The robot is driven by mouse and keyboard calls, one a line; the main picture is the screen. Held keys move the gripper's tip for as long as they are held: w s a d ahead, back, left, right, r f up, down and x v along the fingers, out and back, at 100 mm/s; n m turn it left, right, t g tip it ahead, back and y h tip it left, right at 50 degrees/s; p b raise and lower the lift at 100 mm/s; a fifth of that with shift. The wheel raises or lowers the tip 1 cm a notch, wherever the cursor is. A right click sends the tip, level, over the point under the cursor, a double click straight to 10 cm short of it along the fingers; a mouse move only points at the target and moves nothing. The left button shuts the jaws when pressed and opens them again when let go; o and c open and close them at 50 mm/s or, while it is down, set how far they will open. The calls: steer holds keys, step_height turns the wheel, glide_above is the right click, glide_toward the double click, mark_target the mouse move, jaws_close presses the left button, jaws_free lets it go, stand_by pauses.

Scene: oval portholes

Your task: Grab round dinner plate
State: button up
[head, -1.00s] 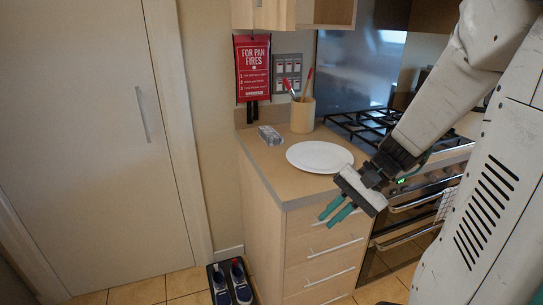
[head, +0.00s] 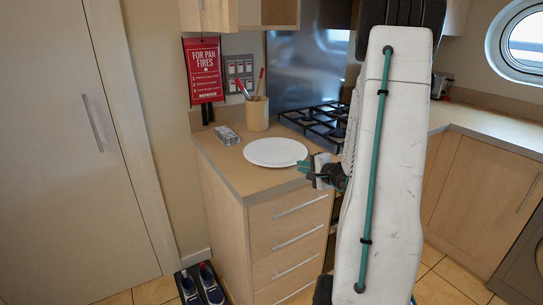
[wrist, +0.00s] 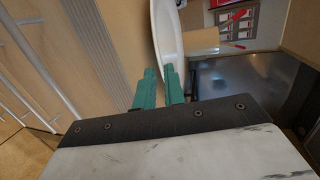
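The round white dinner plate (head: 275,152) lies flat on the wooden counter, near its front right part. My gripper (head: 306,167) is at the plate's right rim in the head view, low over the counter edge. In the wrist view the two teal fingers (wrist: 160,76) stand a little apart, with a narrow gap between them. The white plate (wrist: 167,32) shows edge-on just beyond the fingertips, its near rim in line with the gap. I cannot tell whether the rim is between the fingertips or touching them.
A utensil pot (head: 257,114) and a small clear box (head: 226,135) stand behind the plate. The gas hob (head: 318,122) is to the right. Drawers with bar handles (head: 297,206) are below the counter. Shoes (head: 199,285) stand on the floor at left.

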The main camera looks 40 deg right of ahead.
mark_target(293, 164)
steer(key=x, duration=0.5)
steer(key=shift+w+a+f, duration=0.1)
steer(key=shift+w, duration=0.2)
jaws_close()
steer(key=shift+r, duration=0.2)
